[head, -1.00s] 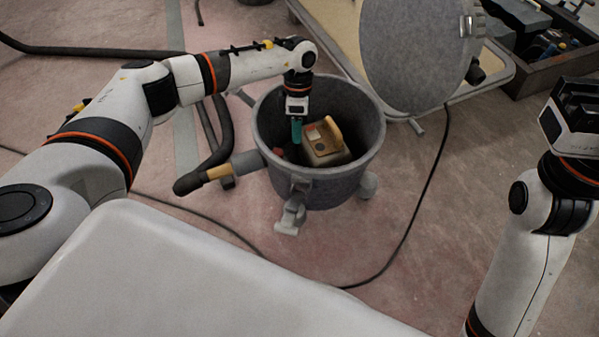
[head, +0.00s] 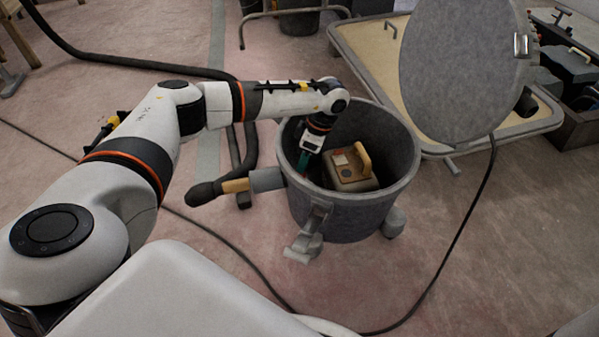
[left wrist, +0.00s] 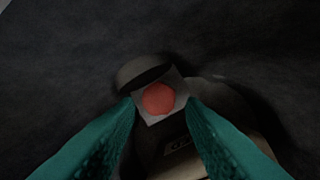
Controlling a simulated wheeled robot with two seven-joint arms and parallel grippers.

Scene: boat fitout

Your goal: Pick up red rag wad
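My left gripper (head: 301,172) reaches down inside a grey round bin (head: 352,220), near its left inner wall. In the left wrist view its teal fingers (left wrist: 160,105) are spread apart, with a gap between the tips. A red round patch (left wrist: 158,98) on a pale square shows in that gap, against a dark and beige object. I cannot tell whether this is the red rag wad or a mark on the beige handled box (head: 352,172) in the bin. No clear rag shows in the head view. The bin's near wall hides part of its floor. My right gripper is out of view.
The bin's round lid (head: 462,70) stands raised at its right. A hose (head: 215,190) with a dark end juts from the bin's left side. A black cable (head: 440,262) crosses the floor. A framed beige panel (head: 370,48) lies behind.

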